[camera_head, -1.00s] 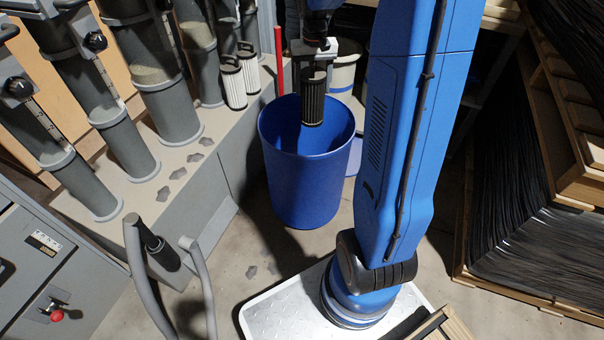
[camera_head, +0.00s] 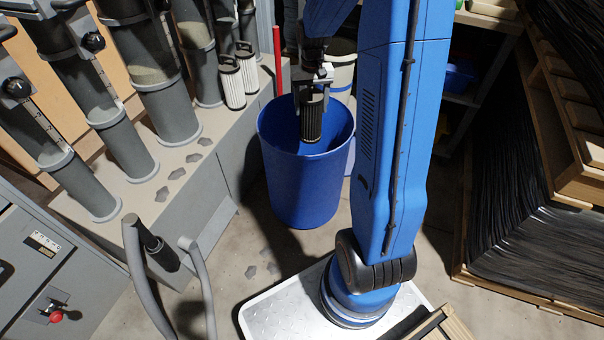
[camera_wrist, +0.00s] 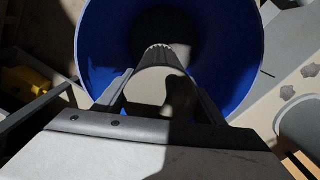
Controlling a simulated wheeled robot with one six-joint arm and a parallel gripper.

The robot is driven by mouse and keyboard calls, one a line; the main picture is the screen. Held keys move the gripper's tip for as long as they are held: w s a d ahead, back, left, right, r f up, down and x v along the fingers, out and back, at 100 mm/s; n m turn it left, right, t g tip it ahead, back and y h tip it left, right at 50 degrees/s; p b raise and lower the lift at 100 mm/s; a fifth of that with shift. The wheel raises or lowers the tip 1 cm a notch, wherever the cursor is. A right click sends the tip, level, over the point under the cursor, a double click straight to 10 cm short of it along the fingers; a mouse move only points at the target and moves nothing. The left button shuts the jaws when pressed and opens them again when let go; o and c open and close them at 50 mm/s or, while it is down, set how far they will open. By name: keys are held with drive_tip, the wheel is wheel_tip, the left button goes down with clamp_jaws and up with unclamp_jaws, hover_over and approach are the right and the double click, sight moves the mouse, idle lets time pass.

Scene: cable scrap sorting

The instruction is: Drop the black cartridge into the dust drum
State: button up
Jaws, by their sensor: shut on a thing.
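The black cartridge (camera_head: 311,121) is a ribbed cylinder hanging upright in the head view. My gripper (camera_head: 312,92) is shut on its top end. The blue dust drum (camera_head: 300,190) stands on the floor with its open top up. The cartridge hangs over the opening, and its lower end appears to be at or inside the rim. In the wrist view the pale end of the cartridge (camera_wrist: 155,90) sits between my gripper fingers (camera_wrist: 160,105), with the drum's blue inner wall (camera_wrist: 100,50) around it. The drum's bottom is dark and hidden.
Grey upright tubes (camera_head: 160,90) line the left. Pallets with black cable (camera_head: 540,230) fill the right.

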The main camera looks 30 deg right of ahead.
drive_tip(key=shift+f, duration=0.1)
drive_tip(key=o, duration=1.5)
drive_tip(key=shift+c, duration=0.2)
wheel_tip(320, 180, up, 17)
drive_tip(key=shift+r, duration=0.2)
